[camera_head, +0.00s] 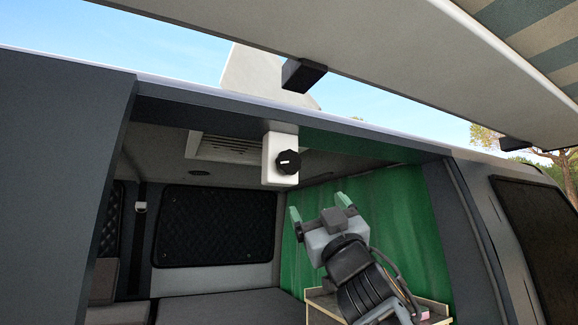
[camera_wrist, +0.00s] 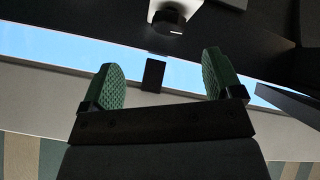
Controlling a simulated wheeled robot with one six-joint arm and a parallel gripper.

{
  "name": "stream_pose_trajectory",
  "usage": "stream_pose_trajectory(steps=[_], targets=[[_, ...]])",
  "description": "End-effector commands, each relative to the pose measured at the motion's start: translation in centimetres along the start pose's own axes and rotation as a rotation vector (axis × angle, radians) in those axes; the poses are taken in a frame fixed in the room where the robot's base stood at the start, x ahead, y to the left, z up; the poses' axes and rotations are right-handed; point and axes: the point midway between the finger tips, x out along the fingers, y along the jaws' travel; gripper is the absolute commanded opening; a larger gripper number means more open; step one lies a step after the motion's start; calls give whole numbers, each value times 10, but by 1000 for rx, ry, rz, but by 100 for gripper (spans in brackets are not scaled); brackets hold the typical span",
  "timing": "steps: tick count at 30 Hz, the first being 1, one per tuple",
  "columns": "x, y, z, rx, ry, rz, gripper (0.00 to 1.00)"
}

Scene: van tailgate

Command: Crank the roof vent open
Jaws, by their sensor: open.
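A black round knob (camera_head: 288,161) with a white mark sits on a white box (camera_head: 280,143) under the top edge of the van's opening. The knob also shows at the top of the wrist view (camera_wrist: 170,20), beyond and between the fingertips. My gripper (camera_head: 318,207) is open and empty, below and to the right of the knob, apart from it. Its two green pads show in the wrist view (camera_wrist: 165,80) with a wide gap. A pale panel (camera_head: 258,72) stands tilted above the roof edge; I cannot tell surely that it is the vent lid.
A striped awning (camera_head: 520,40) with a dark bracket (camera_head: 302,75) hangs overhead. A slatted ceiling grille (camera_head: 228,148) is inside, behind the knob. A green curtain (camera_head: 395,215) and a wooden-edged box (camera_head: 322,304) lie behind my arm. Free space surrounds the knob's front.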

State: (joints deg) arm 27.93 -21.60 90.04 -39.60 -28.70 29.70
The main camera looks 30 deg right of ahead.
Motion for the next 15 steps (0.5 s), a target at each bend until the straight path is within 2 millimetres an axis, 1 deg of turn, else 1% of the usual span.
stream_pose_trajectory(steps=[1, 3, 8, 11, 15], targets=[[0, -2, -3, 75, 24, -12, 86], [-1, -4, -9, 167, 54, -27, 86], [1, -6, -14, 278, 75, -46, 86], [9, -6, -15, 301, 73, -47, 86], [32, -6, -18, 305, 73, -48, 86]])
